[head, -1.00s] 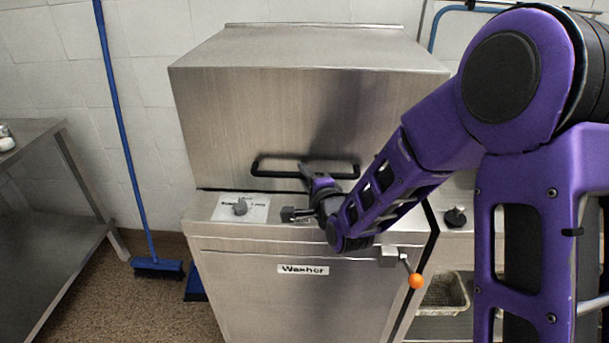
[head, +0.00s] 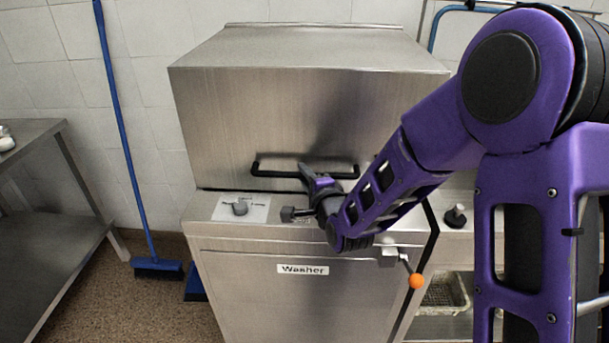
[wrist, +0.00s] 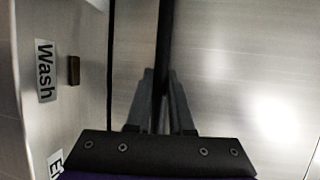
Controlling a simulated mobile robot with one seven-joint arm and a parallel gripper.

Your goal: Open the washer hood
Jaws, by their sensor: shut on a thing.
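The washer hood (head: 240,120) is a large box of brushed steel on top of the washer, and its lower edge lies at the washer's top surface. A black bar handle (head: 270,172) runs across the lower front of the hood. My gripper (head: 305,172) is at the middle of this handle, reaching in from the right. In the wrist view the handle (wrist: 165,40) runs between the two fingers of my gripper (wrist: 162,92), which are shut on it. The exact contact is partly hidden by the fingers.
The washer front (head: 300,295) bears a "Washer" label. A steel table (head: 50,215) and a blue broom (head: 125,130) stand at left.

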